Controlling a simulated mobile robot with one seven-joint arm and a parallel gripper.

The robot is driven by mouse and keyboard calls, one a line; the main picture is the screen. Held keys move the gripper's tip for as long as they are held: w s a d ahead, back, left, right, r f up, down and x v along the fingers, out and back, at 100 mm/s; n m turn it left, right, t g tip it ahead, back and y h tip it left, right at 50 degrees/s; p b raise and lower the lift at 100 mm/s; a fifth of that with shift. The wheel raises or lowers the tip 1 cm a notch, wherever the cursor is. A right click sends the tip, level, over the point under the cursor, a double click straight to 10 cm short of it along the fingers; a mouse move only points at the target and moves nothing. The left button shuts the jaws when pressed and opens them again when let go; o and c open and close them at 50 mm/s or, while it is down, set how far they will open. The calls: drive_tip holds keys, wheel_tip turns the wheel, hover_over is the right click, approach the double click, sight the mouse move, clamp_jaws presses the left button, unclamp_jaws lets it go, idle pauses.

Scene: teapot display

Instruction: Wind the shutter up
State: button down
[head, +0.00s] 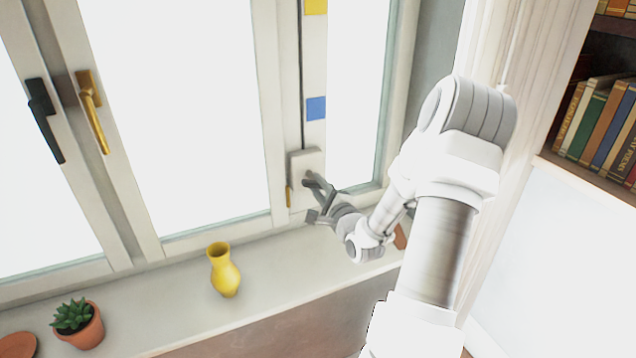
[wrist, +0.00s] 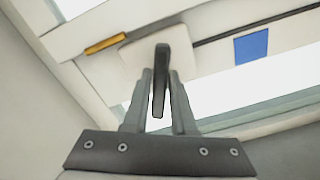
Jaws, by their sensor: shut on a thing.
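A pale winder box (head: 302,160) is fixed low on the window post, and it also shows in the wrist view (wrist: 120,62). A dark crank handle (wrist: 160,72) stands out from the box towards me. My gripper (head: 321,199) is at the box, just above the sill. In the wrist view my gripper (wrist: 162,90) has its two grey fingers on either side of the handle, shut on it. In the head view the handle is small and hard to tell from the fingers. The panes are plain bright white, and I cannot make out the shutter or its height.
A dark line runs up from the box beside a strip with a blue square (head: 316,108) and a yellow square (head: 315,6). The sill carries a yellow vase (head: 224,272) and a potted succulent (head: 78,324). A bookshelf (head: 597,118) stands at right. The sill between vase and gripper is clear.

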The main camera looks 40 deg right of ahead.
idle(0.5)
drive_tip(key=c, duration=0.7)
unclamp_jaws()
drive_tip(key=shift+c, duration=0.2)
drive_tip(key=p+v, duration=0.7)
drive_tip(key=v, duration=1)
drive_tip(key=shift+s, duration=0.2)
drive_tip(key=shift+d+f, duration=0.1)
